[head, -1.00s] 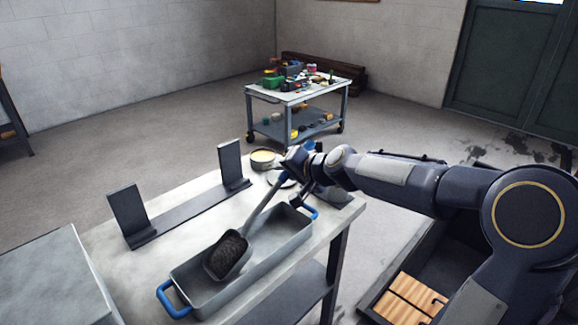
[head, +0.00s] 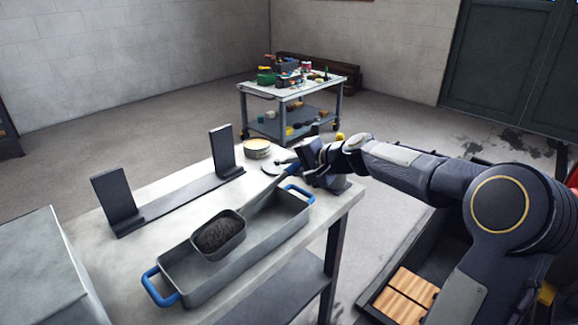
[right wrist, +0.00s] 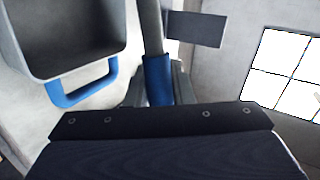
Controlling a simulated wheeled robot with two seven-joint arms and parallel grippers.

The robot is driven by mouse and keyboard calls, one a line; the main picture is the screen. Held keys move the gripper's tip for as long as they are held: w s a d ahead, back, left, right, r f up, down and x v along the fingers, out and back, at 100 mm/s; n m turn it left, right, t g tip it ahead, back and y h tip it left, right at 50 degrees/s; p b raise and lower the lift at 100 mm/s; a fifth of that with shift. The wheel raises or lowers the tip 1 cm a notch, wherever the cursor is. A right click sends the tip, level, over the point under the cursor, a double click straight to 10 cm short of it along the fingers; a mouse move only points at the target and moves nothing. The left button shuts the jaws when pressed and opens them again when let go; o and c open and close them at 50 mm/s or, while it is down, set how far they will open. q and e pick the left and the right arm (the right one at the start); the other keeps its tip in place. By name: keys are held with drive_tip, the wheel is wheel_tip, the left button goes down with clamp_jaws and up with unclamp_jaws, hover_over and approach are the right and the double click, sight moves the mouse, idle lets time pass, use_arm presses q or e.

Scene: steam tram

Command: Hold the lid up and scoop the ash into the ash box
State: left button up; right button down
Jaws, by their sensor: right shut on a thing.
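The scoop (head: 233,240) has a grey pan heaped with dark ash (head: 219,233) and a blue grip. Its pan is over the ash box (head: 187,285), a long grey tray with blue end handles on the bench. I cannot tell whether the pan touches the box. My right gripper (head: 303,161) is shut on the scoop's grip near the box's far end. In the right wrist view the scoop's blue grip (right wrist: 157,79) rises beyond my gripper, and the ash box (right wrist: 68,62) is at upper left. My left gripper is not in view. I cannot identify the lid.
The bench (head: 90,240) also carries a dark stand with two uprights (head: 118,198) and a round tin (head: 257,147). A grey box (head: 40,265) is at lower left. A cluttered cart (head: 292,92) stands behind, with open floor around it.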

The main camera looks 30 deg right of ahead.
drive_tip(key=shift+w+d+r+p, duration=0.1)
drive_tip(key=shift+d+r+p, duration=0.15)
drive_tip(key=shift+r+p, duration=0.45)
drive_tip(key=shift+w+d+r+p, duration=0.1)
drive_tip(key=shift+d+r+p, duration=0.15)
drive_tip(key=shift+r+p, duration=0.35)
drive_tip(key=shift+m+y, duration=0.4)
drive_tip(key=shift+w+d+r+p, duration=0.1)
drive_tip(key=shift+d+r+p, duration=0.25)
drive_tip(key=shift+r+p, duration=0.45)
drive_tip(key=shift+w+d+r+p, duration=0.15)
drive_tip(key=shift+d+r+p, duration=0.2)
drive_tip(key=shift+r+p, duration=0.4)
drive_tip(key=shift+w+d+r+p, duration=0.1)
drive_tip(key=shift+d+r+p, duration=0.25)
drive_tip(key=shift+r+p, duration=0.45)
drive_tip(key=shift+f, duration=0.1)
